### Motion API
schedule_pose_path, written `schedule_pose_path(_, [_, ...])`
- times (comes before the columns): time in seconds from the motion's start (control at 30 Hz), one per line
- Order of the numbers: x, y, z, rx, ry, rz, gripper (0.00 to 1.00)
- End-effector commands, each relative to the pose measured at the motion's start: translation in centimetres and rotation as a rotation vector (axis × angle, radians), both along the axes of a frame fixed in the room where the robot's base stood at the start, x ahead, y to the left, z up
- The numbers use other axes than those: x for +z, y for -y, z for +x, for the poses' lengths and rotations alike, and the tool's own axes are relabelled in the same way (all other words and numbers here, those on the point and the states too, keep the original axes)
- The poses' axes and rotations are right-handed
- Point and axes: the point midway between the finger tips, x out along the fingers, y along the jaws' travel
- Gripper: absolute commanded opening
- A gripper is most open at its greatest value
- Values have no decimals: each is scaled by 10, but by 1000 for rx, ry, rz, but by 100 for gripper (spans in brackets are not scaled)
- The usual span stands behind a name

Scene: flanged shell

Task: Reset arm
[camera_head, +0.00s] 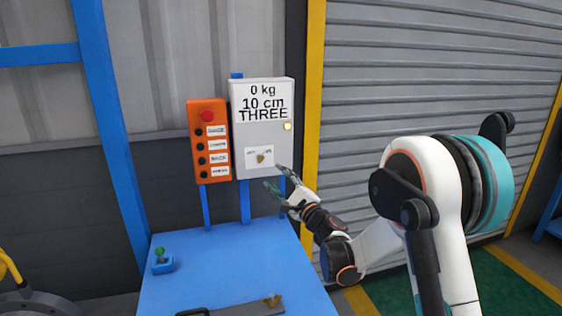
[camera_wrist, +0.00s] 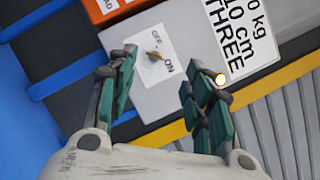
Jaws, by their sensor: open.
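My gripper (camera_head: 277,180) is open and empty in front of the lower part of a grey control box (camera_head: 280,145). In the wrist view the two green-padded fingers (camera_wrist: 160,92) are spread apart, with the box behind them. A brass-coloured rotary switch (camera_wrist: 153,56) on a white plate marked OFF and ON shows beyond the fingers, apart from them. The switch also shows in the head view (camera_head: 261,158). The box's display (camera_head: 263,103) reads 0 kg, 10 cm, THREE. A small yellowish light (camera_wrist: 221,79) sits on the box. My arm reaches in from the right.
An orange button panel (camera_head: 208,140) with a red button stands left of the box. Below is a blue table (camera_head: 230,265) with a green-knobbed joystick (camera_head: 161,258) at left and a grey plate (camera_head: 235,308) at the front edge. A yellow post (camera_head: 311,120) and shutter stand behind.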

Motion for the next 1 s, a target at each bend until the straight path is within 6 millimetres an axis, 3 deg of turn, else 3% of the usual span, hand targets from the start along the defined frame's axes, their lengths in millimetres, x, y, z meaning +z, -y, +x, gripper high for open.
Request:
schedule_pose_path(0.2, [45, -4, -46, 32, 66, -293, 47])
schedule_pose_path(0.43, [67, 1, -105, 79, 117, -611, 47])
schedule_pose_path(0.7, [67, 23, -185, 146, 151, -985, 47])
schedule_pose_path(1.0, [41, 70, -282, 241, 147, -1396, 47])
